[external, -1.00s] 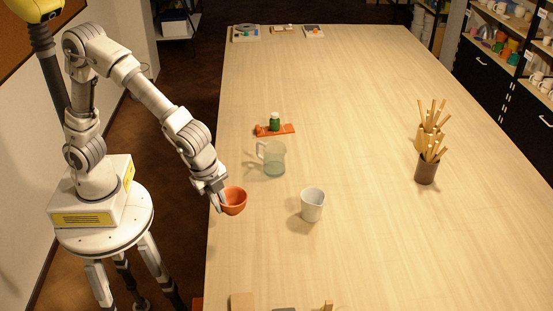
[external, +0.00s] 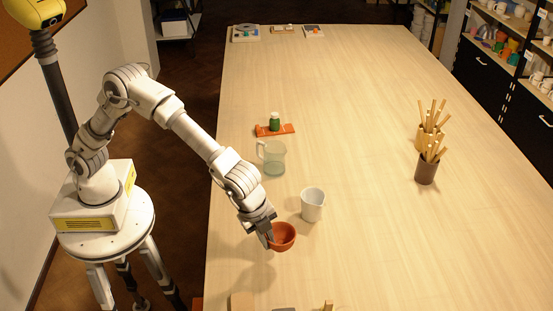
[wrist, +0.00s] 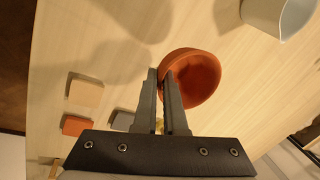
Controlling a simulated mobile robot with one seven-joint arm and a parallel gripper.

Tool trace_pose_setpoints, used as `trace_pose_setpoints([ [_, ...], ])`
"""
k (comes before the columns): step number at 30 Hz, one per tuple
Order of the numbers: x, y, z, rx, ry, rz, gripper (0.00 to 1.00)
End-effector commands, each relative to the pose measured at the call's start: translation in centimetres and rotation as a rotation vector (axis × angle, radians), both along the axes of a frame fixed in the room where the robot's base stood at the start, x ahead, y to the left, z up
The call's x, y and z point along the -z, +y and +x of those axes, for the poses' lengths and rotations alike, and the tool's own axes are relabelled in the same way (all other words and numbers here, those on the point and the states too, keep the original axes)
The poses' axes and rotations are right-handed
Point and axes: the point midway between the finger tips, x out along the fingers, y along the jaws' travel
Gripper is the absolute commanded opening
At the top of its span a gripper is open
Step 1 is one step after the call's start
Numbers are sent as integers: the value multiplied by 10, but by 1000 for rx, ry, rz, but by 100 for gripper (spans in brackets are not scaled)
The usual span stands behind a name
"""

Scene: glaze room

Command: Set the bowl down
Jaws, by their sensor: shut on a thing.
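The bowl (external: 284,238) is small, round and orange-red, with its open side up. In the external view it is near the front of the table, left of the middle. My gripper (external: 268,238) is shut on the left side of its rim. In the wrist view the bowl (wrist: 195,79) sits at the fingertips, with the rim between the two fingers of my gripper (wrist: 164,82). The table (external: 370,150) is pale wood. A shadow lies on it to the left of the arm, and the bowl appears held above the surface.
A white cup (external: 312,206) stands just behind and right of the bowl; it also shows in the wrist view (wrist: 280,14). A clear jug (external: 273,158) stands farther back. Small flat tiles (external: 242,301) lie at the front edge. The table right of the bowl is clear.

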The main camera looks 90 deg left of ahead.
Motion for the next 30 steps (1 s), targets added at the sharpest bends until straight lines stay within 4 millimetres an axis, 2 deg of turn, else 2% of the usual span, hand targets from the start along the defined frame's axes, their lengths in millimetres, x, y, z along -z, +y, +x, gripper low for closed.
trace_pose_setpoints([
  [3,12,12,17,-2,0,0,0],
  [6,17,18,25,-1,-1,-1,0],
  [11,26,20,27,1,1,1,0],
  [18,58,20,27,0,1,0,0],
  [29,63,20,27,0,-1,0,0],
  [30,64,20,27,0,0,-1,10],
])
